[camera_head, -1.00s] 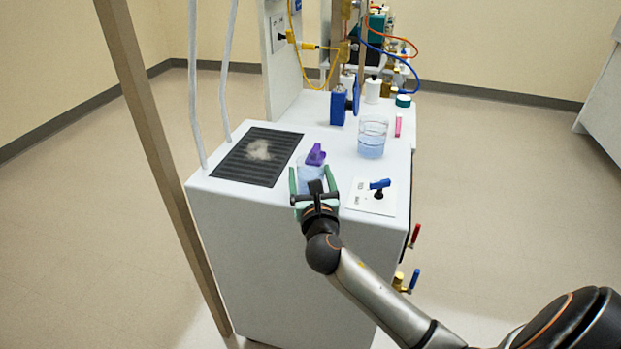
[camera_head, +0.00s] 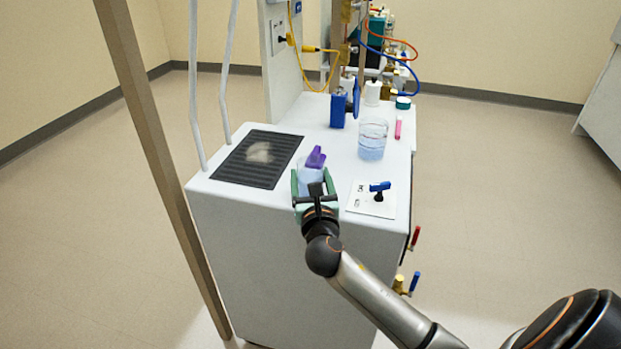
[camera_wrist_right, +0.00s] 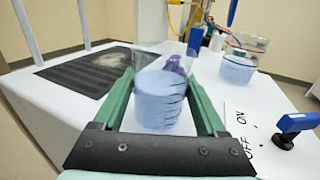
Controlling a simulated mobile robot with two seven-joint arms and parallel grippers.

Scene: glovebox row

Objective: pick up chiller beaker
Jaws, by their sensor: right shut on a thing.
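The chiller beaker (camera_head: 309,177), a clear glass with pale blue liquid, is at the near part of the white cabinet top. My right gripper (camera_head: 313,184) has its green fingers on either side of it and is shut on it. The right wrist view shows the beaker (camera_wrist_right: 160,98) upright between the two fingers (camera_wrist_right: 160,105), with dark graduation marks on its side. I cannot tell whether its base touches the top. My left gripper is not in view.
A purple object (camera_head: 316,157) is just behind the held beaker. A larger beaker of blue liquid (camera_head: 372,142) stands farther back right. A blue-handled switch (camera_head: 380,187) is close on the right, a black vent grille (camera_head: 257,158) on the left. A blue item (camera_head: 338,110) stands behind.

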